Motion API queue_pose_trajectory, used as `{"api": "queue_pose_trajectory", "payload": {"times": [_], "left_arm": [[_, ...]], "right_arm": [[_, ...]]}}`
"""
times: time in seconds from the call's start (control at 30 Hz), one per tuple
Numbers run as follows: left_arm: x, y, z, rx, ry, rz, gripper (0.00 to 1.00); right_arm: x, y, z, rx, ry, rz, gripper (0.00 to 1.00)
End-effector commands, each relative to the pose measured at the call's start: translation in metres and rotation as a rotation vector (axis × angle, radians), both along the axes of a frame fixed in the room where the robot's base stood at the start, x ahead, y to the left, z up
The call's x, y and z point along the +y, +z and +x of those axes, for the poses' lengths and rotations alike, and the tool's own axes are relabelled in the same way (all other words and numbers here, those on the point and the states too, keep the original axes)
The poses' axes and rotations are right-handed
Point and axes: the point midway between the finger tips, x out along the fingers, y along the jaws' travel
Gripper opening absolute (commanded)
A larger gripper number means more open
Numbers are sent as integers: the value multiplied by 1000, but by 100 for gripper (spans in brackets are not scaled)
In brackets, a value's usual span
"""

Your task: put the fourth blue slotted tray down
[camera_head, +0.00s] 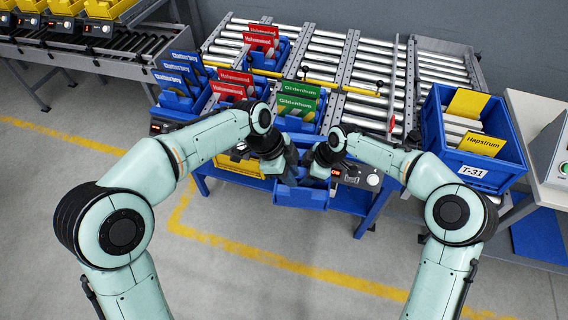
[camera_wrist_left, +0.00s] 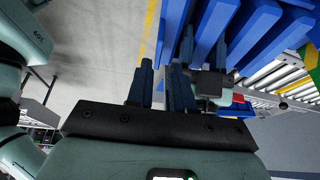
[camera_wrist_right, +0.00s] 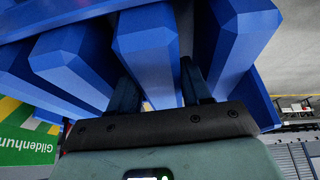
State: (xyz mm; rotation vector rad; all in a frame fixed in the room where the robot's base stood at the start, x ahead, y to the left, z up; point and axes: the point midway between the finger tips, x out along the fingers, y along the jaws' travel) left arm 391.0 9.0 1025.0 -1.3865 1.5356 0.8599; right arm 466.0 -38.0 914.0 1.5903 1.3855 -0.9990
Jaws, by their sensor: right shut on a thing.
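A blue slotted tray (camera_head: 300,195) hangs in front of the roller table's near edge, between my two grippers. My right gripper (camera_head: 318,165) is shut on one of its thick ribs, which shows between the fingers in the right wrist view (camera_wrist_right: 162,95). My left gripper (camera_head: 290,172) is at the tray's left side. In the left wrist view its fingers (camera_wrist_left: 160,88) stand a small gap apart beside the tray's ribs (camera_wrist_left: 235,35). Other blue trays on the rollers hold blue cards (camera_head: 182,72), red cards (camera_head: 232,82) and green cards (camera_head: 297,98).
A blue tote (camera_head: 473,172) marked T-31 with yellow cards stands at the right end of the rollers. The back middle of the roller table (camera_head: 325,50) is bare. A conveyor (camera_head: 110,60) stands at left; yellow lines mark the floor.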

Motion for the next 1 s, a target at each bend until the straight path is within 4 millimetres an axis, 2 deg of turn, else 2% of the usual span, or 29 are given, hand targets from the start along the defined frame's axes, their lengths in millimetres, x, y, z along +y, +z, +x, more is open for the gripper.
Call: {"api": "queue_pose_trajectory", "payload": {"times": [0.1, 0.33, 0.5, 0.8, 0.87, 0.9, 1.0], "left_arm": [[-9, -23, -1, 4, -1, 2, 21], [-23, -54, 0, 2, 0, 0, 21], [-27, -65, 0, 1, 2, 0, 21], [-28, -67, 0, 0, 2, 0, 21], [-28, -67, 0, 0, 2, 0, 5], [-28, -66, 0, 0, 2, 0, 0], [-27, -66, 1, -1, 2, 0, 0]], "right_arm": [[0, 1, 0, -2, 0, 1, 5], [0, 1, 0, -2, 0, 1, 5], [0, 1, 0, -2, 0, 1, 5], [0, 1, 0, -2, 0, 1, 5], [0, 1, 0, -2, 0, 1, 5], [0, 1, 0, -2, 0, 1, 5], [1, 1, 0, -2, 2, 1, 5]]}}
